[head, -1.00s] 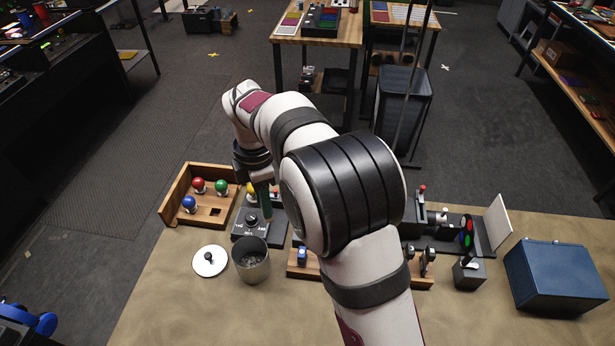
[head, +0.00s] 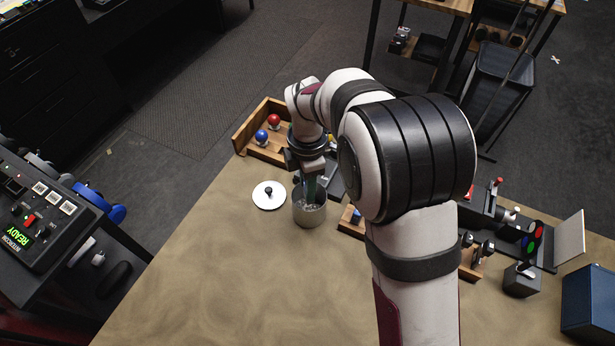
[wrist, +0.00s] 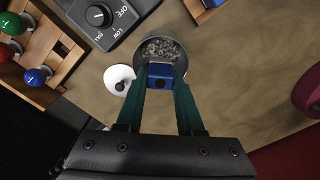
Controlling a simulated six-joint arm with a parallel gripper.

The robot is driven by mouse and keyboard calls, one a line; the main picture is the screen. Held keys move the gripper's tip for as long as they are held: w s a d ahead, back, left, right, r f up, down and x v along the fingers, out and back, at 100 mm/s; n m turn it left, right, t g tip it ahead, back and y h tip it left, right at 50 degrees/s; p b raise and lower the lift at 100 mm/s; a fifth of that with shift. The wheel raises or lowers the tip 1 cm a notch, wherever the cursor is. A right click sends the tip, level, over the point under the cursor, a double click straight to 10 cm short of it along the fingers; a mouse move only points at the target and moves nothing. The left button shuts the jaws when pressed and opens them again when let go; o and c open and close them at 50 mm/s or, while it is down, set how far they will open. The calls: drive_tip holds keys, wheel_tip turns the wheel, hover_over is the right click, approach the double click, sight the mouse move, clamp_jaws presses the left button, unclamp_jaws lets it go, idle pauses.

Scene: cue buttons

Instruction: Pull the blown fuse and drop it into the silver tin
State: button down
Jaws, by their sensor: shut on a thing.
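My gripper (head: 312,186) points down over the silver tin (head: 309,213). In the wrist view the green fingers (wrist: 161,92) are shut on a blue block-shaped fuse (wrist: 161,76). The fuse is over the near part of the tin's mouth and hides part of it. The tin (wrist: 150,39) shows grey, grainy contents. In the head view the fuse is hidden by the fingers and the tin. Another blue piece (head: 356,217) sits on a wooden strip (head: 349,228) just right of the tin, partly behind my arm.
A white lid (head: 269,199) with a black knob lies left of the tin. A wooden tray (head: 247,132) with coloured bulbs and a dial box (wrist: 101,17) are beyond. The front left tabletop is clear.

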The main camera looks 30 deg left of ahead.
drive_tip(key=shift+c, duration=2.3)
unclamp_jaws()
drive_tip(key=shift+r, duration=3.55)
